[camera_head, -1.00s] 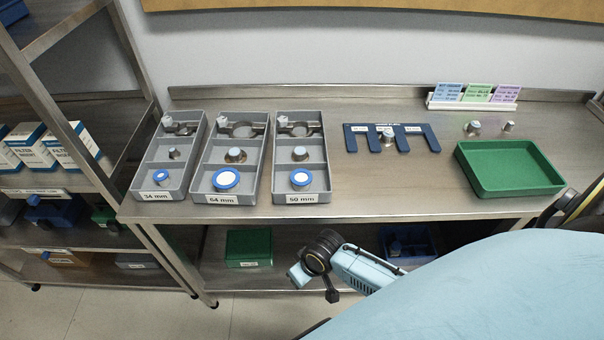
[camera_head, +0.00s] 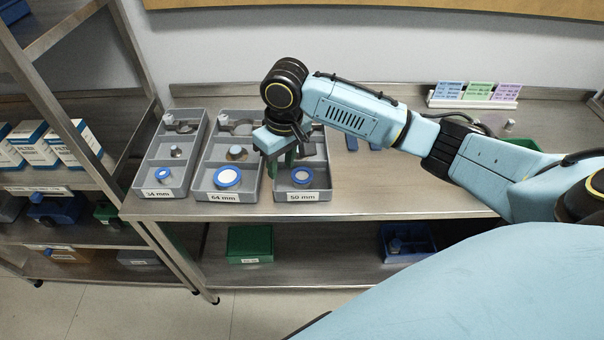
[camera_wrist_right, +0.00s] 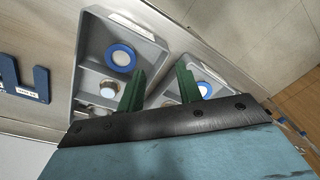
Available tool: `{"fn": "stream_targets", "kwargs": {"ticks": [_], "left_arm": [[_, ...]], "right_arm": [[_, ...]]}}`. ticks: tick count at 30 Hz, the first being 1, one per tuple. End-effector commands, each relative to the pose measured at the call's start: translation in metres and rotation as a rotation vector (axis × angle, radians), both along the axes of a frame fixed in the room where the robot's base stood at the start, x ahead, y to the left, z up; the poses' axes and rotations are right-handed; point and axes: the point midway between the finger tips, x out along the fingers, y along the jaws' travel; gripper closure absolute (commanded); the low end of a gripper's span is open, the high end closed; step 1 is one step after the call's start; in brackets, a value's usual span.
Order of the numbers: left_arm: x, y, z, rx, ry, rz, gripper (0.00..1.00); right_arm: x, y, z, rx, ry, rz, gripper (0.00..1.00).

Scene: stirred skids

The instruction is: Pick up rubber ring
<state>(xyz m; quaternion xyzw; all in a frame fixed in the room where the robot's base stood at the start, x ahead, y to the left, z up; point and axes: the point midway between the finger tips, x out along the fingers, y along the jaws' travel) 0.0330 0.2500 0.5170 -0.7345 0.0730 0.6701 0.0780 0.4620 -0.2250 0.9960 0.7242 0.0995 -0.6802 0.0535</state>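Three blue rings with pale centres lie in the front compartments of the grey trays: one in the 34 mm tray (camera_head: 162,176), one in the 64 mm tray (camera_head: 227,178), one in the 50 mm tray (camera_head: 301,176). My right gripper (camera_head: 281,164) is over the divide between the 64 mm and 50 mm trays, its green fingers pointing down. In the wrist view its fingers (camera_wrist_right: 160,90) are apart with nothing between them. The 50 mm ring (camera_wrist_right: 121,58) shows left of them; the 64 mm ring (camera_wrist_right: 204,89) is partly hidden by a finger. My left gripper is out of view.
Metal parts sit in the trays' other compartments, one beside the fingers (camera_wrist_right: 107,90). A blue slotted rack (camera_wrist_right: 38,84) is mostly behind my arm in the head view. A card holder (camera_head: 474,102) stands at the back right. A metal shelf unit (camera_head: 85,195) stands at left.

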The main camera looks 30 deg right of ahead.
Motion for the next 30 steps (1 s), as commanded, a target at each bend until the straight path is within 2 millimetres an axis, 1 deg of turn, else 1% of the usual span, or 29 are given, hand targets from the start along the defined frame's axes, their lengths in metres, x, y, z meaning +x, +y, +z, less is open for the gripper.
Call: {"fn": "stream_targets", "kwargs": {"ticks": [1,3,6,9,11,14,18,21,28,30], "left_arm": [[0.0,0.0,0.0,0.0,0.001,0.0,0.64],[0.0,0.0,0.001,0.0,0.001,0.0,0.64],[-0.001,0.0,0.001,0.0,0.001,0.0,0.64],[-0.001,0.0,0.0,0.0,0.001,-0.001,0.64],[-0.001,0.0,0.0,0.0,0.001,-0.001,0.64],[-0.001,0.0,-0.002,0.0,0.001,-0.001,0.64],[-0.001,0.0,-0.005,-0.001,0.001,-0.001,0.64],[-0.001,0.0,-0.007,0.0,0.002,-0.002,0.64],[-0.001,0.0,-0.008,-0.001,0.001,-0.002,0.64],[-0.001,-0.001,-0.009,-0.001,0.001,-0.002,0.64]], "right_arm": [[0.008,-0.014,0.018,-0.024,0.007,-0.028,0.65],[0.012,-0.026,0.035,-0.043,0.026,-0.062,0.65],[0.014,-0.038,0.052,-0.061,0.047,-0.098,0.65],[0.015,-0.045,0.058,-0.068,0.058,-0.117,0.65],[0.015,-0.046,0.054,-0.071,0.062,-0.122,0.65],[0.014,-0.046,0.037,-0.07,0.067,-0.124,0.65],[0.014,-0.046,0.009,-0.07,0.065,-0.124,0.65],[0.015,-0.045,-0.007,-0.069,0.064,-0.123,0.65],[0.015,-0.045,-0.024,-0.068,0.061,-0.121,0.65],[0.015,-0.044,-0.032,-0.069,0.063,-0.121,0.65]]}}
